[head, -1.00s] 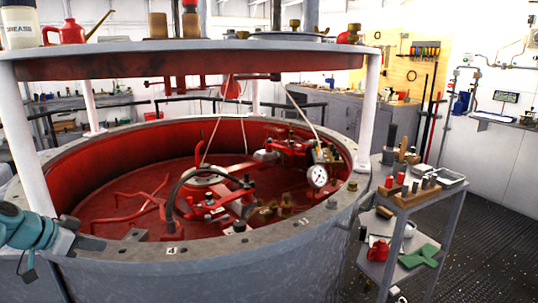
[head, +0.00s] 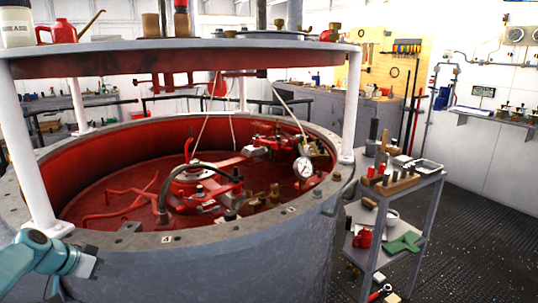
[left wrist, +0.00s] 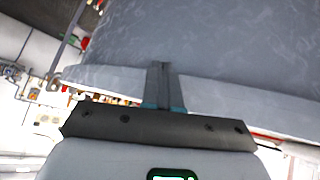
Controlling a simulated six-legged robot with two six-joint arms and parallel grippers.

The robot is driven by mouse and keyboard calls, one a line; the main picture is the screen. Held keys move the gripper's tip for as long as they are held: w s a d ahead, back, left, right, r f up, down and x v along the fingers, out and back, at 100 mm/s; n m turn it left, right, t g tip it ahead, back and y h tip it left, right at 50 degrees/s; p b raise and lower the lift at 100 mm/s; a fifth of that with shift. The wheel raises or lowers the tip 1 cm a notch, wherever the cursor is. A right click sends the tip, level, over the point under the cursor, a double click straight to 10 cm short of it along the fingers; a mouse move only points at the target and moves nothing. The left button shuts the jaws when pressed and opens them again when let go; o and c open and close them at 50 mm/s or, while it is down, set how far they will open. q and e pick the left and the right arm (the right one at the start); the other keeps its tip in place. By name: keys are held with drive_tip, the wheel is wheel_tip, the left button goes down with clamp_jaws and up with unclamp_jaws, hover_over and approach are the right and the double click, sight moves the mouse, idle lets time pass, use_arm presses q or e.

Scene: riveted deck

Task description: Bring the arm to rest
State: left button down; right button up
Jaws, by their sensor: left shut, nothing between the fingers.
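My left gripper (head: 86,266) is at the lower left of the head view, outside the big grey round tank (head: 240,262) and just in front of its wall. In the left wrist view the two fingers (left wrist: 159,68) lie together, shut with nothing between them. The grey tank wall fills much of the picture beyond them. I cannot tell how wide the gap to the wall is. My right gripper does not show.
The tank has a red interior with pipes, a white dial gauge (head: 303,167) and white posts (head: 351,105) carrying a round top plate. A grey tool cart (head: 427,190) stands to the right. The dark floor (head: 480,230) right of it looks clear.

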use_arm(q)
drive_tip(key=s+d+f+n+g, duration=0.2)
drive_tip(key=d+f, duration=0.5)
drive_tip(key=f, duration=0.3)
drive_tip(key=s+d+f+n+g, duration=0.1)
drive_tip(key=s+d+f, duration=0.1)
drive_tip(key=d+f, duration=0.6)
drive_tip(key=s+d+f+n+g, duration=0.1)
drive_tip(key=s+d+f+g, duration=0.1)
drive_tip(key=s+d+f, duration=0.6)
drive_tip(key=s+d+f+n+g, duration=0.1)
drive_tip(key=s+d+f, duration=0.3)
drive_tip(key=s, duration=0.5)
drive_tip(key=s+d+f+g, duration=0.1)
drive_tip(key=s+d+f, duration=0.1)
drive_tip(key=s+d, duration=0.55)
wheel_tip(320, 180, up, 14)
drive_tip(key=s+p, duration=0.2)
drive_tip(key=p, duration=1.1)
drive_tip(key=shift+s+a+p, duration=0.3)
drive_tip(key=shift+p, duration=0.05)
